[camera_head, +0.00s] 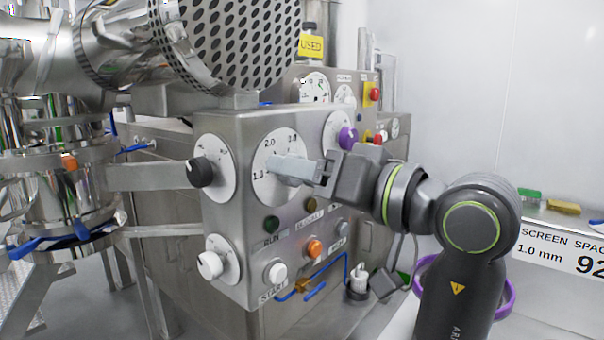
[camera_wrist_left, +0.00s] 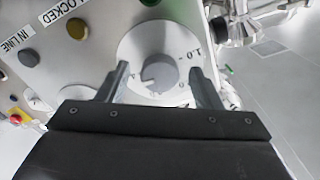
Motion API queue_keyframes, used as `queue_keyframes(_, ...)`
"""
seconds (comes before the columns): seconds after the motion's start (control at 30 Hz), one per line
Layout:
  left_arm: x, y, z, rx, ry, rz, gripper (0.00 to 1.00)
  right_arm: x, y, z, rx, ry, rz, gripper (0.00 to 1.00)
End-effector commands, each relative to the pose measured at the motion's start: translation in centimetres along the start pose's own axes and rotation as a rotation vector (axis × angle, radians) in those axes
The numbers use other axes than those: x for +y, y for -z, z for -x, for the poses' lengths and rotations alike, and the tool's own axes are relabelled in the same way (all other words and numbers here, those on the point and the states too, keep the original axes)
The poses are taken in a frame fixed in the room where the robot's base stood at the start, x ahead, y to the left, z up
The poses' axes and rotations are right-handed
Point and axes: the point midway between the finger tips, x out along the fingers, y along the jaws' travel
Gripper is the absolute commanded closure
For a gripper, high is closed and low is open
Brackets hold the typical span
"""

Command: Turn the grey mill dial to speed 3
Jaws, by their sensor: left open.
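The mill dial is a white round scale plate (camera_head: 265,190) on the front of a steel control box, marked 1.0, 2.0 and what looks like 3.0. In the left wrist view the grey knob (camera_wrist_left: 160,73) sits at the middle of its plate (camera_wrist_left: 130,50); one mark there reads 1.0. My left gripper (camera_head: 287,168) is at the dial, open, with its fingers on either side of the knob in the left wrist view (camera_wrist_left: 160,82). I cannot tell whether they touch it. In the head view the fingers hide the knob and its pointer. My right gripper is not in view.
A black knob (camera_head: 200,172) and a white knob (camera_head: 209,265) sit on the box's left face. A purple knob (camera_head: 347,137) is close behind my gripper. Green, orange and white buttons (camera_head: 275,272) lie below the dial. A perforated drum (camera_head: 235,40) overhangs the box.

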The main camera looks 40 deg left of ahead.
Motion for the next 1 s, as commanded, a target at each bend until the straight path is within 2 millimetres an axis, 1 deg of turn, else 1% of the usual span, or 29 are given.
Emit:
queue_keyframes(0.07,0.0,0.0,0.0,0.000,0.000,0.000,0.42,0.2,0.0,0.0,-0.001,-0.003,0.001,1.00)
queue_keyframes(0.3,0.0,0.0,0.0,0.000,0.000,0.000,0.73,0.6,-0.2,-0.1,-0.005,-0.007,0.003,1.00)
queue_keyframes(0.4,0.0,0.0,0.0,0.000,0.000,0.000,0.85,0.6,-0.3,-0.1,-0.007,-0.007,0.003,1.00)
queue_keyframes(0.57,0.0,0.0,0.0,0.000,0.000,0.007,0.85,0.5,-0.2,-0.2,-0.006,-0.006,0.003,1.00)
queue_keyframes(0.73,0.0,-0.1,0.0,0.000,0.001,0.051,0.85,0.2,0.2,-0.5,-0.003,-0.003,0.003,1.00)
queue_keyframes(0.87,0.1,-0.1,0.0,0.000,0.002,0.121,0.85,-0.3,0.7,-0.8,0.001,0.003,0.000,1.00)
queue_keyframes(1.0,0.1,-0.2,0.0,-0.001,0.001,0.228,0.85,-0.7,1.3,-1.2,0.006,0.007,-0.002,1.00)
